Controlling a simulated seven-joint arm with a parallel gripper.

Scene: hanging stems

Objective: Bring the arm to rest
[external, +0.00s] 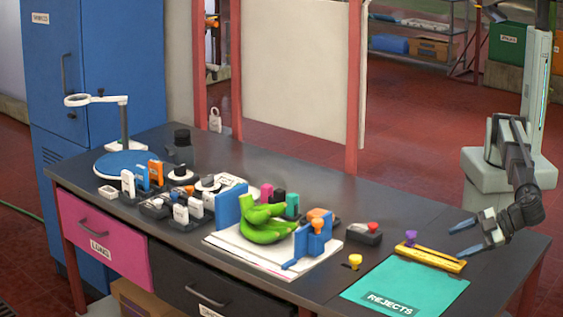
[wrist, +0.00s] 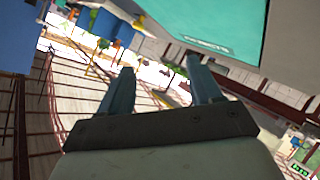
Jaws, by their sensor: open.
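My gripper (external: 476,239) is at the right end of the dark workbench in the external view, with its two bluish fingers apart and nothing between them. It hangs low from my arm, just right of the yellow bar and the teal mat. In the wrist view my gripper (wrist: 160,88) also shows its two fingers spread and empty. The teal mat (wrist: 225,22) shows at the top of the wrist view, beyond the fingers. Whether the fingers touch the bench cannot be told.
A teal mat (external: 425,283) marked REJECTS lies at the bench's front right, with a yellow bar (external: 430,258) behind it. A green banana-like bunch (external: 265,222) sits in a blue-sided fixture on a white board (external: 222,241). Small devices crowd the bench's left. The back right of the bench is clear.

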